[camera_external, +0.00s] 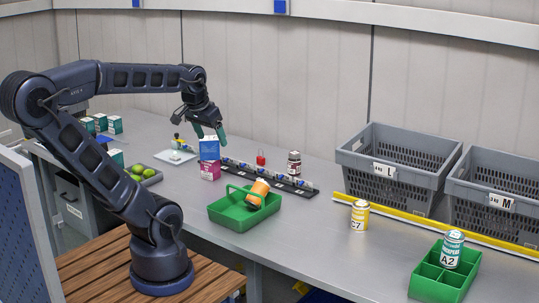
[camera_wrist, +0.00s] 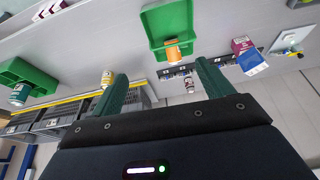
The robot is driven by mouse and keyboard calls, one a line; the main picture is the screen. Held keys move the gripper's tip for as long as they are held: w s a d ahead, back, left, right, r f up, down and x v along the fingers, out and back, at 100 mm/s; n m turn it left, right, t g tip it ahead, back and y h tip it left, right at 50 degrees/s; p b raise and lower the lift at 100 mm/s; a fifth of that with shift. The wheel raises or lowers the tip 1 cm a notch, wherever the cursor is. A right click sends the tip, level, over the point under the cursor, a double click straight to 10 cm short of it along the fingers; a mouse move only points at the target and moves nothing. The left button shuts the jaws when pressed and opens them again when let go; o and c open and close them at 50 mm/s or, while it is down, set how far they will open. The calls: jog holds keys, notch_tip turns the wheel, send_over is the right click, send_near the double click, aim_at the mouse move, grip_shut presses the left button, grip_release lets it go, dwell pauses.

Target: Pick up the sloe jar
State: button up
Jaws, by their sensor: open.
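A dark-red jar with a pale label (camera_external: 294,163), likely the sloe jar though its label is too small to read, stands upright behind the black rack strip on the bench. In the wrist view a small jar (camera_wrist: 189,84) between my fingers appears to be the same one. My gripper (camera_external: 210,133) is open and empty, fingers pointing down. It hangs above the bench, left of the jar and apart from it, near the blue-and-white carton. Its two green fingers (camera_wrist: 161,72) show spread in the wrist view.
A blue-and-white carton (camera_external: 209,149) sits on a magenta box (camera_external: 210,170). A small red item (camera_external: 261,159) stands left of the jar. A green tote (camera_external: 228,213) holding an orange can (camera_external: 258,192) lies in front. Grey crates (camera_external: 375,178) stand right, behind a yellow strip.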

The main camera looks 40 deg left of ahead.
jog(key=w+r+m+g, duration=0.1)
jog(key=w+r+m, duration=0.15)
jog(key=w, duration=0.55)
jog(key=w+r+m, duration=0.2)
jog(key=w+m, duration=0.1)
jog(key=w, duration=0.5)
jog(key=m+g, duration=0.4)
jog(key=m, duration=1)
send_over(295, 152)
jog(key=shift+n, duration=0.25)
jog(key=f, duration=2.3)
jog(key=shift+s+d+f, duration=0.1)
jog(key=shift+s+d, duration=0.15)
jog(key=shift+s, duration=0.1)
jog(key=shift+w+a+f, duration=0.1)
jog(key=shift+w+f, duration=0.15)
jog(key=shift+f, duration=0.25)
notch_tip(295, 152, down, 5)
jog(key=shift+f, duration=0.2)
jog(key=shift+s+a+f, duration=0.1)
jog(key=shift+s+f, duration=0.05)
jog(key=shift+f, duration=1.15)
jog(key=shift+s+f, duration=0.1)
jog(key=shift+f, duration=1.15)
jog(key=shift+c, duration=0.5)
